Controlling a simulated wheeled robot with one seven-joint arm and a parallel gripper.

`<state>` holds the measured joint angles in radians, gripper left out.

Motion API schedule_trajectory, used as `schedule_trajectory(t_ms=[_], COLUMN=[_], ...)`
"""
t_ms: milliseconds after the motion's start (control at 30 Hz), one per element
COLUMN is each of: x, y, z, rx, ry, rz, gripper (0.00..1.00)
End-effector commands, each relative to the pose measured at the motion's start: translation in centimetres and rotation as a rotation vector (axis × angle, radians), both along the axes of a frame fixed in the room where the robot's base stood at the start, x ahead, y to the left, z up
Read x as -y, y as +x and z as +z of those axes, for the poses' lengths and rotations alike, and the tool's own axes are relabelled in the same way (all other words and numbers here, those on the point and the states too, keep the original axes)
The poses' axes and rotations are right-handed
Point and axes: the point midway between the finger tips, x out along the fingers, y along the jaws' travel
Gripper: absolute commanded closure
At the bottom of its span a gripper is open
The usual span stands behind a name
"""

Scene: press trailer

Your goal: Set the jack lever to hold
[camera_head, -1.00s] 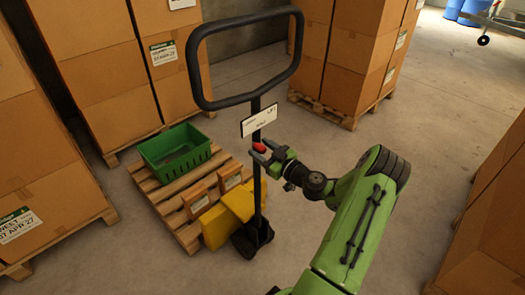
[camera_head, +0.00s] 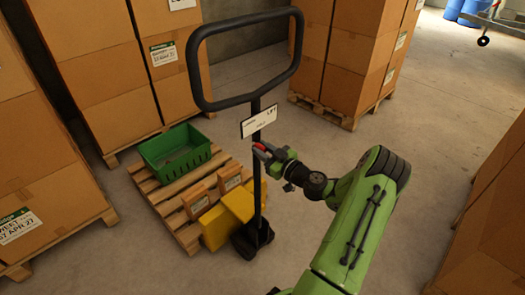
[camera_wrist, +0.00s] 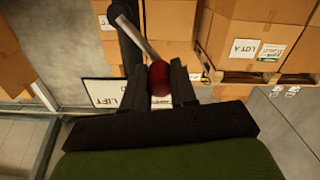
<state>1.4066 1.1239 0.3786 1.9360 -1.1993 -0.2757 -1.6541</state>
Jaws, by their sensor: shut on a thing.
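The jack lever has a red knob (camera_wrist: 159,78) on a thin metal rod (camera_wrist: 139,38), seen in the wrist view. My gripper (camera_wrist: 161,82) is shut on this knob, one finger on each side of it. In the head view my gripper (camera_head: 263,150) is at the black handle post, just below the white label plate (camera_head: 259,121). The red knob shows between the fingers there. The label plate (camera_wrist: 103,92) also shows in the wrist view, and I can read LIFT on it. The other label words are too small or hidden.
The black loop handle (camera_head: 198,72) rises above the plate. The yellow jack body (camera_head: 219,226) stands by a wooden pallet (camera_head: 152,189) with a green crate (camera_head: 176,153) and small boxes. Stacked cartons (camera_head: 345,55) stand behind and at both sides. The floor right of the post is open.

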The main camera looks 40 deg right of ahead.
Motion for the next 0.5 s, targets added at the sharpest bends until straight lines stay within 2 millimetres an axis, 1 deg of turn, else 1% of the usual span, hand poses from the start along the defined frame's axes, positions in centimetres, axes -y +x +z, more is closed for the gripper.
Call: schedule_trajectory(t_ms=[167, 500], x=[0.5, 2.2], y=[0.0, 0.0], z=[0.4, 1.2], rx=[-0.003, -0.01], ry=[0.086, 0.354], rz=[-0.001, -0.002], gripper=[1.0, 1.0])
